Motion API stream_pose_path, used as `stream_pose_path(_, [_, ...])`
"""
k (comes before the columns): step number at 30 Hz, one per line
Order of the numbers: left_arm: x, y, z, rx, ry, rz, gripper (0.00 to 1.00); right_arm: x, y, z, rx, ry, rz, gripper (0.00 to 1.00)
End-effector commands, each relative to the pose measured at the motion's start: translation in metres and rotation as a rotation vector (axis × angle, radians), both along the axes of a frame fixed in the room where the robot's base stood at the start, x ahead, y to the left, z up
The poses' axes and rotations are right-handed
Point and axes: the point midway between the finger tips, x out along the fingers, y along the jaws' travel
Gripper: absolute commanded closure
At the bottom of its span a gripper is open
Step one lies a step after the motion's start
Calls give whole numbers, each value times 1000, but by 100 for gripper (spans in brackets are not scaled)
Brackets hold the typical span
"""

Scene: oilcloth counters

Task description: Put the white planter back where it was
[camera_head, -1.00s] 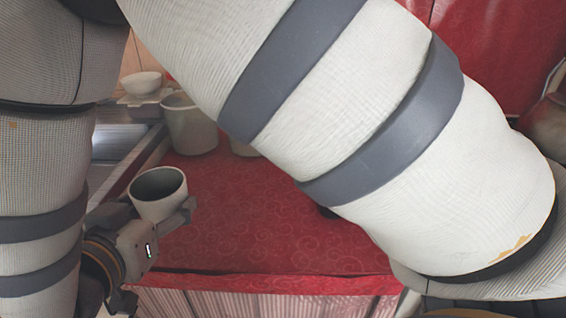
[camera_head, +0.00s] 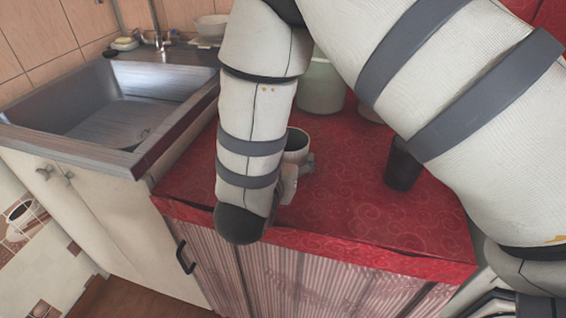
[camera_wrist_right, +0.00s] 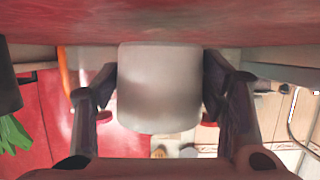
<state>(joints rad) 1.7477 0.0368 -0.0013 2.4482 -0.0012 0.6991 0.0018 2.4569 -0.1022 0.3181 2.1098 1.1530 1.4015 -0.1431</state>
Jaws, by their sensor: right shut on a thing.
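The white planter (camera_head: 296,146) is a small pale pot with a dark inside, upright over the front left part of the red counter (camera_head: 340,215). My right gripper (camera_wrist_right: 160,88) is shut on it, with one finger on each side, as the right wrist view shows. In the head view my right forearm hides most of the gripper and part of the planter. I cannot tell whether the planter's base touches the counter. My left gripper is not in view.
A larger white pot (camera_head: 321,88) stands behind the planter. A dark cup (camera_head: 402,166) stands to the right. A metal sink (camera_head: 110,120) is at left, with a white bowl (camera_head: 212,27) behind. Green leaves (camera_wrist_right: 14,132) show in the wrist view. The front middle counter is clear.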

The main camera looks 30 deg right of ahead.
Motion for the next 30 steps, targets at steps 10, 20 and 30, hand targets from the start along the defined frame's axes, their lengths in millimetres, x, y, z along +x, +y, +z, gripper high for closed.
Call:
stream_pose_path(10, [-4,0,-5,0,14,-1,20,0,0,-16,0,2,1,66])
stream_pose_path(20, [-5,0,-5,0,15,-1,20,0,0,-18,-1,1,1,15])
stream_pose_path(30, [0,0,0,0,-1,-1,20,-14,18,-4,-1,0,4,15])
